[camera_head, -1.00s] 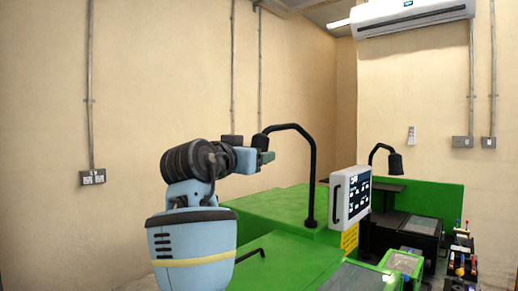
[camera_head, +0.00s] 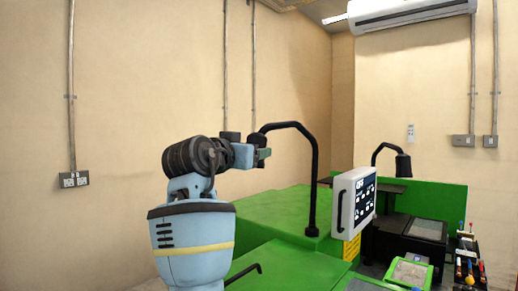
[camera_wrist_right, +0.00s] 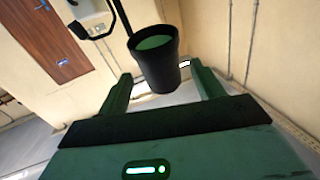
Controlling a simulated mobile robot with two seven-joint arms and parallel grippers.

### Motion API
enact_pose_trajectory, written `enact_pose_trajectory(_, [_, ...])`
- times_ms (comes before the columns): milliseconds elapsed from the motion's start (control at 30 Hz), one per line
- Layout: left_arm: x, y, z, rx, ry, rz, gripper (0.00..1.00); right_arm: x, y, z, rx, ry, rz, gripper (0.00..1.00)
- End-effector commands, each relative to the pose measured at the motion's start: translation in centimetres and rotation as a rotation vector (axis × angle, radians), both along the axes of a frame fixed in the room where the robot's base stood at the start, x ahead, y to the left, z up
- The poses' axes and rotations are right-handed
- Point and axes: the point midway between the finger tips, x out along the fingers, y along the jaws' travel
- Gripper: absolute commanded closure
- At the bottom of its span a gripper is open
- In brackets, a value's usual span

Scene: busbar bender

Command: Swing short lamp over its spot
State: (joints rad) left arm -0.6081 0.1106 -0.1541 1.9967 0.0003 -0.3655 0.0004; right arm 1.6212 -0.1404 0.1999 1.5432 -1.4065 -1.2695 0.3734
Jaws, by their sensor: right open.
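A black gooseneck lamp (camera_head: 315,170) stands on the near green machine body and arches left. Its head is mostly hidden at my right gripper (camera_head: 263,155) in the head view. In the right wrist view its black cup-shaped head (camera_wrist_right: 155,62), with a green inside, sits between the two fingers of my open right gripper (camera_wrist_right: 160,80). Whether the fingers touch it I cannot tell. A second black lamp (camera_head: 403,164) stands farther right, its head hanging down over the machine. It looks smaller, but distance makes it unclear which lamp is the short one. My left gripper is not in view.
A white control panel (camera_head: 355,200) stands right of the near lamp post. Green machine surfaces (camera_head: 280,213) lie below my right arm. Small coloured-handled tools (camera_head: 467,258) are at the right edge. The wall behind is clear of my arm.

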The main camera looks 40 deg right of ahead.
Motion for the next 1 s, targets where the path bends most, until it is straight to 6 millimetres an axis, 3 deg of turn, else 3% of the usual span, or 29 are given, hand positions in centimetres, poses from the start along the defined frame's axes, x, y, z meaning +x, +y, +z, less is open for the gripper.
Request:
enact_pose_trajectory(333, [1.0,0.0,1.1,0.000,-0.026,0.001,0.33,1.4,-4.5,0.2,0.000,-0.001,-0.001,0.33])
enact_pose_trajectory(733, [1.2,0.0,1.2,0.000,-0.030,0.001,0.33,1.8,-5.4,0.0,0.001,-0.001,0.001,0.33])
enact_pose_trajectory(1000, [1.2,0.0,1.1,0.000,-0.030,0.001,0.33,1.8,-5.3,0.0,0.001,-0.001,0.001,0.66])
